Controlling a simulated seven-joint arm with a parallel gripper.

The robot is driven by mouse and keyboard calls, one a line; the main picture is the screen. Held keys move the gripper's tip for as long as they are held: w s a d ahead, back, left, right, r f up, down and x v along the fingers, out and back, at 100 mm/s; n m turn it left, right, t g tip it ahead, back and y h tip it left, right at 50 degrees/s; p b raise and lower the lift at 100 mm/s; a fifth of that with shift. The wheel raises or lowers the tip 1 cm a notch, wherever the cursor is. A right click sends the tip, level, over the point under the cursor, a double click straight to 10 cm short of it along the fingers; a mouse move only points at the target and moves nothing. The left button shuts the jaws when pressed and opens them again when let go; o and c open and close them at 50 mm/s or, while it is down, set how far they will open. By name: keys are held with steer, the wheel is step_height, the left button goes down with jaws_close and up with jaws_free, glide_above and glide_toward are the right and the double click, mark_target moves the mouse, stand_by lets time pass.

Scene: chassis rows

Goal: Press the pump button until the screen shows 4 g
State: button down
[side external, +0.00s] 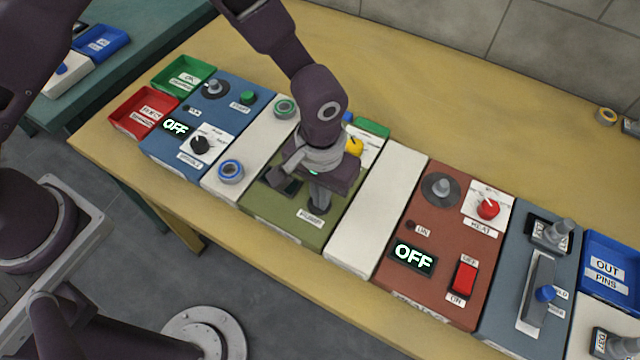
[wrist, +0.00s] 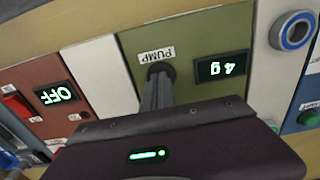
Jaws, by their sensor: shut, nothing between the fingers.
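The olive-green pump panel (side external: 276,212) stands in the middle of the row, with its PUMP label (side external: 310,217) near the front. In the wrist view the pump screen (wrist: 222,67) appears upside down and reads "4 g". My gripper (side external: 318,207) is shut and empty, pointing down over the panel beside the PUMP label. In the wrist view its fingertips (wrist: 160,72) are at a dark round spot just by the label, where the button appears to be. The fingers cover most of the button, and I cannot tell whether they touch it.
A blank white panel (side external: 375,215) and the red-brown heat panel (side external: 425,283), its screen showing OFF, lie to the right. To the left are a white strip with a blue ring (side external: 231,171) and a blue panel (side external: 217,112). Bare yellow table lies behind.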

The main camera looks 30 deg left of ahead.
step_height(320, 180, up, 14)
stand_by(0.4)
stand_by(0.5)
steer(key=s+a+r+t, duration=0.1)
steer(key=s+a+r, duration=0.1)
steer(key=a+r, duration=0.55)
steer(key=s+a+r+t, duration=0.2)
steer(key=s+a+r, duration=0.1)
steer(key=a+r, duration=0.45)
steer(key=s+a+t, duration=0.2)
steer(key=s+a, duration=0.7)
steer(key=s, duration=0.2)
steer(key=shift+r, duration=0.15)
stand_by(1.1)
